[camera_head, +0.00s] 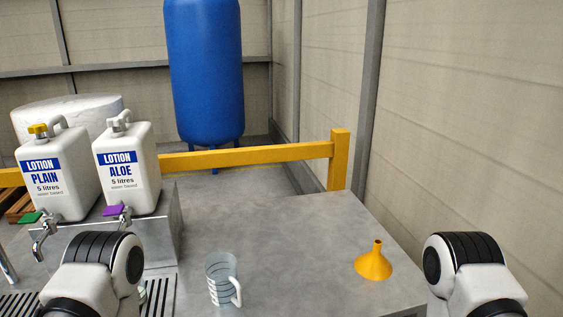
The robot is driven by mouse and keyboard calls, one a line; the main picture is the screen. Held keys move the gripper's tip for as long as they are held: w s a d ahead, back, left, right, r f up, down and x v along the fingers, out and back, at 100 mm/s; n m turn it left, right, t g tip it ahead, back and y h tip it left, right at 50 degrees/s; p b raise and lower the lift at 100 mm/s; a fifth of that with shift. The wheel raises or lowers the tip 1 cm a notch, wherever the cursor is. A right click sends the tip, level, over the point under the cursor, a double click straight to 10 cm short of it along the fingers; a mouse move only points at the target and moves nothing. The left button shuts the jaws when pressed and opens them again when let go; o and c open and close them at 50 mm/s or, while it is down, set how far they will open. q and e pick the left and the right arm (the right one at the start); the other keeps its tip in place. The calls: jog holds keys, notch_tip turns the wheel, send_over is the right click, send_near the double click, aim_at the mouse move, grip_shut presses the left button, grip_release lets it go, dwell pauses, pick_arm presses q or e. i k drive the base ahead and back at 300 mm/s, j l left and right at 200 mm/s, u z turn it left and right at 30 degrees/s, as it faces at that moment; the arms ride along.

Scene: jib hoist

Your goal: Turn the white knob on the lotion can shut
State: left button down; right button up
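The lotion can labelled ALOE (136,178) stands upright on a grey raised block, with a white knob (119,122) on its top beside the handle. A purple piece (113,210) sits at its tap below. The can labelled PLAIN (50,180) stands to its left, with a yellow knob (38,129) on top and a green piece (31,217) at its tap. I cannot tell how far either knob is turned. Only rounded white and black links of my two arms show at the lower left and lower right. Neither gripper is in view.
A clear measuring jug (221,280) with a handle stands on the grey table (300,235). An orange funnel (374,264) stands at the right. A slotted grate (158,296) lies partly behind my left arm. A yellow rail (255,155) runs behind; the middle table is clear.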

aim_at(115, 122)
jog(key=k+j+u, duration=0.1)
jog(key=u, duration=0.85)
